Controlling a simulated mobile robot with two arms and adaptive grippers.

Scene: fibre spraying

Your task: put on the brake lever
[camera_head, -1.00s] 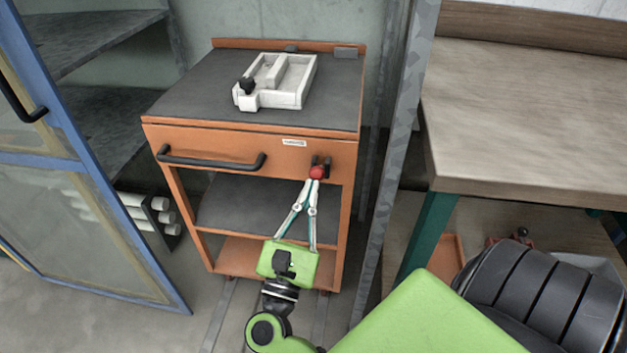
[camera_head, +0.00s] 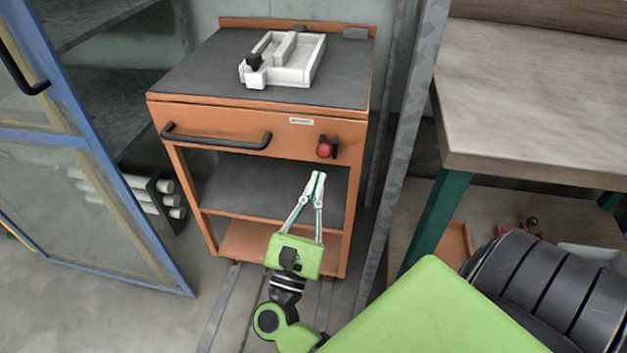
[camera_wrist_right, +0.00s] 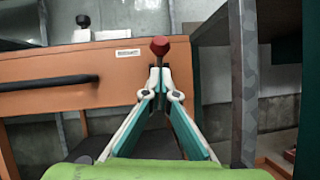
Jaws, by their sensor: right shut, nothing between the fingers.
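The brake lever has a round red knob (camera_head: 324,150) on a dark mount at the right of the orange cart's front panel (camera_head: 225,125). The knob also shows in the right wrist view (camera_wrist_right: 159,46), straight ahead of the fingertips. My right gripper (camera_head: 318,175) is shut and empty, just below and in front of the knob. In the head view a small gap lies between the fingertips and the knob. The fingers also show in the right wrist view (camera_wrist_right: 160,75). My left gripper is out of view.
A black handle (camera_head: 215,138) runs along the cart's front, left of the knob. A white tray (camera_head: 300,70) sits on the cart top. A grey metal post (camera_head: 408,140) and a wooden workbench (camera_head: 540,110) stand to the right. A blue-framed door (camera_head: 85,165) is at left.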

